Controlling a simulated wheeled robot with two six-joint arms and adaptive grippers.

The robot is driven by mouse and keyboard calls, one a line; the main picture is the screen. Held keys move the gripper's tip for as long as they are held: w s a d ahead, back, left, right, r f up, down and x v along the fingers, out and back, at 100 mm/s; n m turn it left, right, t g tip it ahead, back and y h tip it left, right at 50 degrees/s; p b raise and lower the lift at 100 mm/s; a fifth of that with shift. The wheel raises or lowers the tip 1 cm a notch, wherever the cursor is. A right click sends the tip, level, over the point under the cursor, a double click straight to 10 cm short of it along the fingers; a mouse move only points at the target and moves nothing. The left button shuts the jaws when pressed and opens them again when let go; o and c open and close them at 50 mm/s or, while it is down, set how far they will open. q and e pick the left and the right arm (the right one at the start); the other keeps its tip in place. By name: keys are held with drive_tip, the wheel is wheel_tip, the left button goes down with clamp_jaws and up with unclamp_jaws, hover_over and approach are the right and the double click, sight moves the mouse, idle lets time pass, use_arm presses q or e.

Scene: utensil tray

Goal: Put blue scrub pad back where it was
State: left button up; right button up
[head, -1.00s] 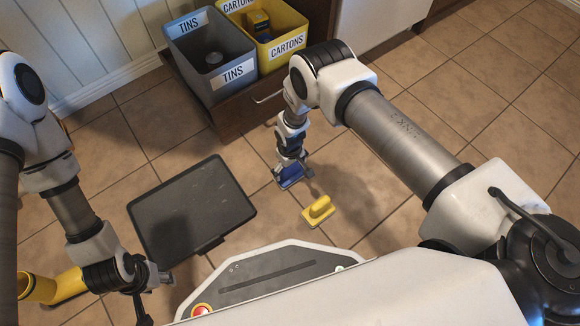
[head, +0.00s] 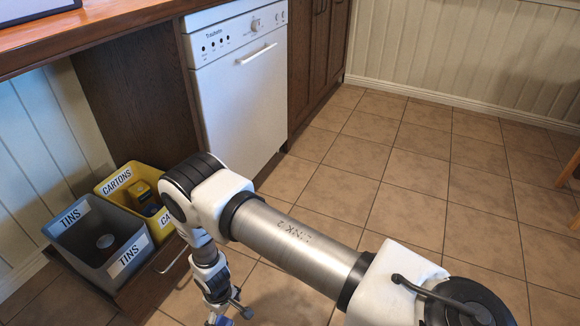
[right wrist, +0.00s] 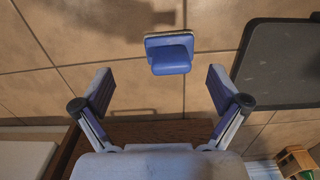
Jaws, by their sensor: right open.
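The blue scrub pad (right wrist: 170,56) lies on the tiled floor in the right wrist view, with its raised blue grip facing me. In the head view a bit of blue (head: 220,320) shows at the bottom edge, mostly cut off. My right gripper (right wrist: 158,76) is open, its two fingers spread wide, with the pad just beyond the fingertips and touching neither finger. In the head view my right gripper (head: 224,308) points down at the bottom edge. My left gripper is out of view.
A dark mat (right wrist: 282,65) lies right of the pad in the right wrist view. In the head view, a grey TINS bin (head: 125,256) and a yellow CARTONS bin (head: 120,180) stand in a pulled-out drawer. A white dishwasher (head: 240,110) is behind.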

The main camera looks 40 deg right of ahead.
drive_tip(key=s+d+r+m, duration=0.1)
drive_tip(key=s+d+r, duration=0.1)
drive_tip(key=s, duration=0.5)
drive_tip(key=s+d+r+m, duration=0.1)
drive_tip(key=s+r, duration=0.3)
drive_tip(key=s, duration=0.4)
drive_tip(key=s+d+r+m, duration=0.1)
drive_tip(key=s+d+r, duration=0.1)
drive_tip(key=s+d, duration=0.2)
drive_tip(key=s, duration=0.3)
drive_tip(key=shift+s+r+m, duration=0.3)
drive_tip(key=shift+r, duration=0.1)
